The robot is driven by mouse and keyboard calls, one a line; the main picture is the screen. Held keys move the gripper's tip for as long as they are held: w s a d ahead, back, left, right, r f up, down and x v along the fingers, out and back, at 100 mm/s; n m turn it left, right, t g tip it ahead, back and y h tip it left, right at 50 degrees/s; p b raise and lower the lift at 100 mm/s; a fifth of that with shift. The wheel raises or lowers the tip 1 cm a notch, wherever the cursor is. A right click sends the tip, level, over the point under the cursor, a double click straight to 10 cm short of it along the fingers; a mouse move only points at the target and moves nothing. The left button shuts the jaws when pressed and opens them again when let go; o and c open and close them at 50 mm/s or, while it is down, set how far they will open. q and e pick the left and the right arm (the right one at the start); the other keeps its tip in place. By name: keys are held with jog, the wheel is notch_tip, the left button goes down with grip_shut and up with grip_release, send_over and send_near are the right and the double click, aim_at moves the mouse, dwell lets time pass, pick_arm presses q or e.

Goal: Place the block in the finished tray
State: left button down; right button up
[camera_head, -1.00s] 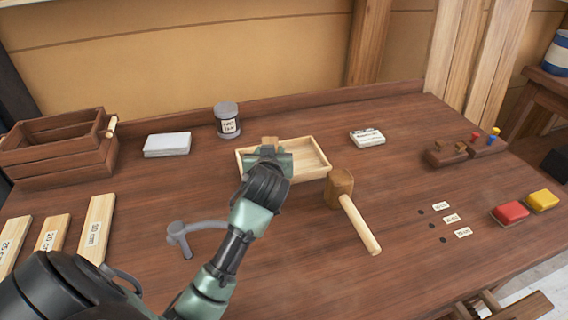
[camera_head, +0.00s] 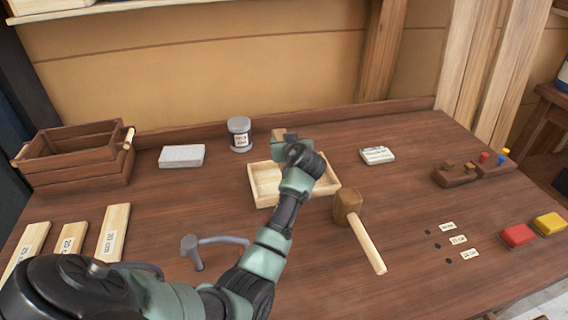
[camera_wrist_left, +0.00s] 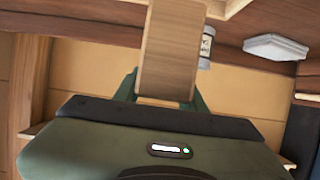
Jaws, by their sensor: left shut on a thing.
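The wooden block (camera_head: 278,134) shows just beyond my left gripper (camera_head: 284,142). In the left wrist view the block (camera_wrist_left: 170,50) is a long light-brown piece between the fingers, and the gripper is shut on it. A shallow, open, light wood tray (camera_head: 264,184) lies mid-bench; I take it for the finished tray. The gripper and block appear at its far rim in the head view, apparently raised; the exact height is unclear. My wrist and forearm hide part of the tray, whose visible floor is bare. My right gripper is not in view.
A mallet (camera_head: 348,208) lies close to the tray's right front corner. A grey holdfast (camera_head: 196,250) is front left. A tin (camera_head: 240,134) and pale slab (camera_head: 182,156) stand behind left. A labelled white block (camera_head: 377,155) is at right. A brown crate (camera_head: 75,165) stands far left.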

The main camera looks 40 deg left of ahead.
pick_arm(q)
notch_tip(320, 180, down, 5)
jog(key=shift+f+p, duration=0.15)
jog(key=shift+p, duration=0.15)
jog(key=shift+f, duration=1.95)
jog(key=c, duration=1.2)
grip_release()
jog(key=shift+f, duration=0.1)
jog(key=shift+c, duration=0.2)
jog(key=o, duration=0.4)
